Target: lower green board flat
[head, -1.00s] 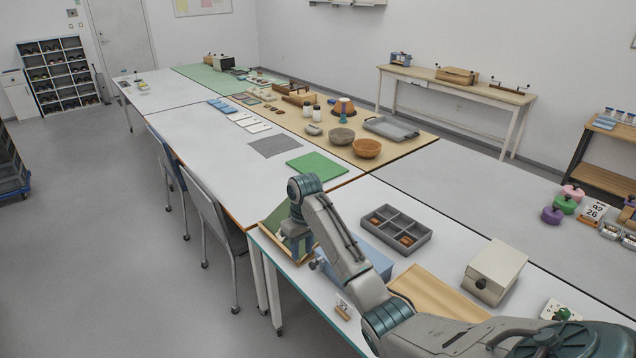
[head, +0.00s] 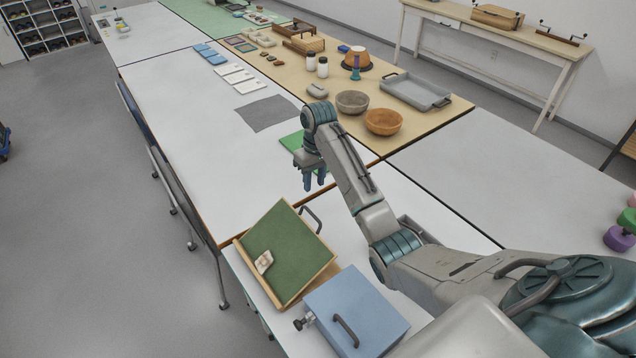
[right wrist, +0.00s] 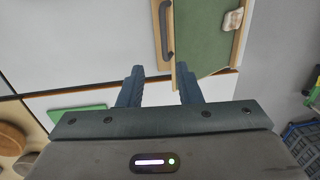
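A green board (head: 283,245) with a wooden edge lies on the near white table, tilted, its far side appearing raised. A small pale piece (head: 264,262) rests on its left part. A dark handle (head: 311,218) stands at its far right side. My right gripper (head: 315,184) is above the table beyond the board, apart from it. In the right wrist view, the fingers (right wrist: 160,88) are spread with nothing between them; the green board (right wrist: 203,40), handle and pale piece (right wrist: 233,19) lie ahead. My left gripper is not in view.
A blue box (head: 355,312) with a handle stands close to the right of the board. A bright green mat (head: 293,142) lies flat beyond the gripper, partly hidden. Bowls (head: 384,121) and a grey tray (head: 414,91) sit on the tan surface behind.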

